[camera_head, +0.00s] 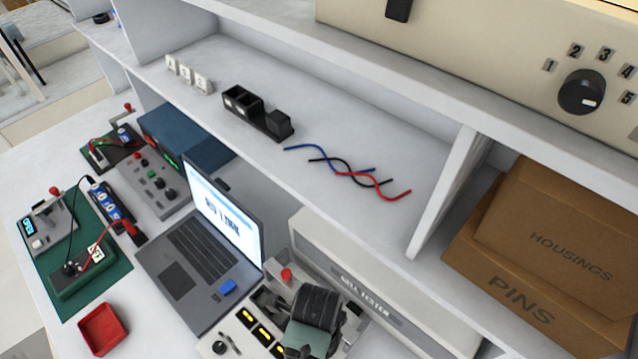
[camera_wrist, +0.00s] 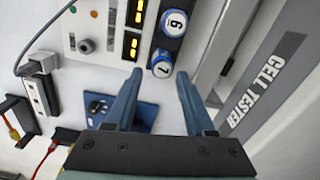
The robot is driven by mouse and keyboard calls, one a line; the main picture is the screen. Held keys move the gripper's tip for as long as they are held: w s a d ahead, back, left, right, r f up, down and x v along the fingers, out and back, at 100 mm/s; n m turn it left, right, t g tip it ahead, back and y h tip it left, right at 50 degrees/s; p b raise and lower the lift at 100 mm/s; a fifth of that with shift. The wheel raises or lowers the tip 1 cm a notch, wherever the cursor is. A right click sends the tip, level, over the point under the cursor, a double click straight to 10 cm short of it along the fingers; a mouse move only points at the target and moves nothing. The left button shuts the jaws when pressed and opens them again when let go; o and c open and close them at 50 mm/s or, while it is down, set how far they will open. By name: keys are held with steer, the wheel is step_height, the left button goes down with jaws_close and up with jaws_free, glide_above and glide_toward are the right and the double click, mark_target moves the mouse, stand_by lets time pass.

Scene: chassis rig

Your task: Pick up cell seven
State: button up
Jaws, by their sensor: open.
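Cell seven (camera_wrist: 161,64) is a blue and white cylinder with a "7" on its white end, seen in the wrist view. It sits at the lower end of a row on the cell tester (camera_wrist: 265,85), just below cell six (camera_wrist: 174,22). My gripper (camera_wrist: 157,78) is open, its two blue fingers spread, with the cell's near end showing between and just beyond the tips. I cannot tell how much height separates them. In the head view my gripper's dark body (camera_head: 318,305) is over the tester at the bottom, hiding the cells.
A laptop (camera_head: 200,250) stands left of the tester. A red tray (camera_head: 103,328) and a green mat (camera_head: 110,262) lie farther left. The shelf (camera_head: 300,95) overhangs behind, with cardboard boxes (camera_head: 555,245) at right. In the wrist view a blue plate (camera_wrist: 146,112) lies below the fingers.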

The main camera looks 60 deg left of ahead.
steer(key=shift+w+f, duration=0.15)
steer(key=shift+f, duration=2.45)
jaws_close()
